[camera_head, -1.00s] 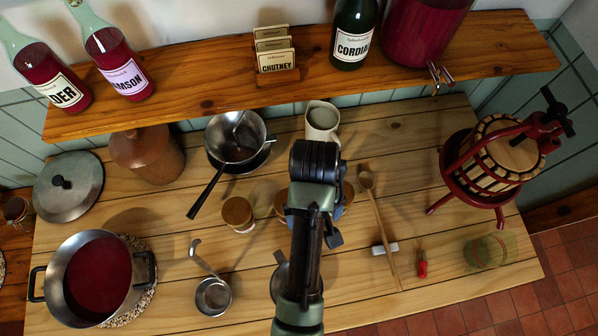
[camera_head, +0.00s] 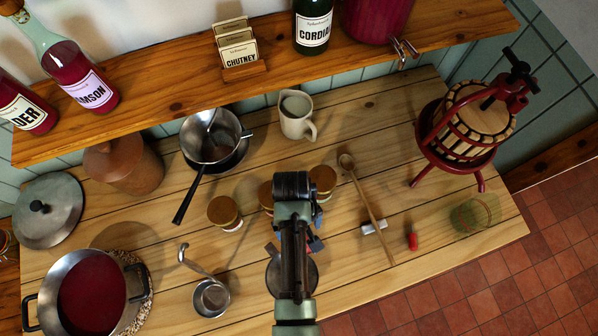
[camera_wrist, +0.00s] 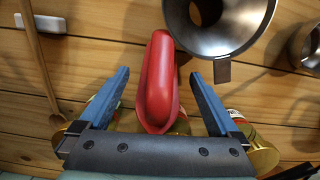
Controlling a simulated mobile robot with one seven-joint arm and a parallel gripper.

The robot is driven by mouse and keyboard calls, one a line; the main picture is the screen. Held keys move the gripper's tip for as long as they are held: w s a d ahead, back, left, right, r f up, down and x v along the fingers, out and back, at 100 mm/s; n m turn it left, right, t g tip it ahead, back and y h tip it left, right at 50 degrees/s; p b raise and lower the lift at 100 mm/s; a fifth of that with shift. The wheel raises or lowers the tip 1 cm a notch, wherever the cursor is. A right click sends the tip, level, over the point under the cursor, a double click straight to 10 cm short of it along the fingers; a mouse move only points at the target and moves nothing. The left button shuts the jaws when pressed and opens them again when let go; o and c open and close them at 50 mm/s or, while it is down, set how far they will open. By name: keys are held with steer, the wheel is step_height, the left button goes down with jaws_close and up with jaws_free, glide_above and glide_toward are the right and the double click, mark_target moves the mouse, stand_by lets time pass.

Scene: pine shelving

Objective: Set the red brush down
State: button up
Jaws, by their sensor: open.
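The red brush (camera_wrist: 160,85) shows in the wrist view as a smooth, rounded red length between the two fingers of my gripper (camera_wrist: 163,85). There is a gap on each side of it, so the fingers are open and not closed on it. Whether its underside touches the tabletop cannot be told, and no bristles show. In the head view my arm hides the brush, and my gripper (camera_head: 293,235) is over the middle of the pine table (camera_head: 370,290), between the jars and a steel funnel (camera_wrist: 225,25).
Gold-lidded jars (camera_head: 223,210) stand close by, some under my gripper. A wooden spoon (camera_head: 365,205) leans on a white rest (camera_head: 374,227), with a small red object (camera_head: 413,241) to its right. A ladle (camera_head: 211,297) lies left. A jug (camera_head: 297,117) and a fruit press (camera_head: 470,125) stand behind.

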steer(key=shift+s+f, duration=0.1)
steer(key=shift+f, duration=0.5)
jaws_close()
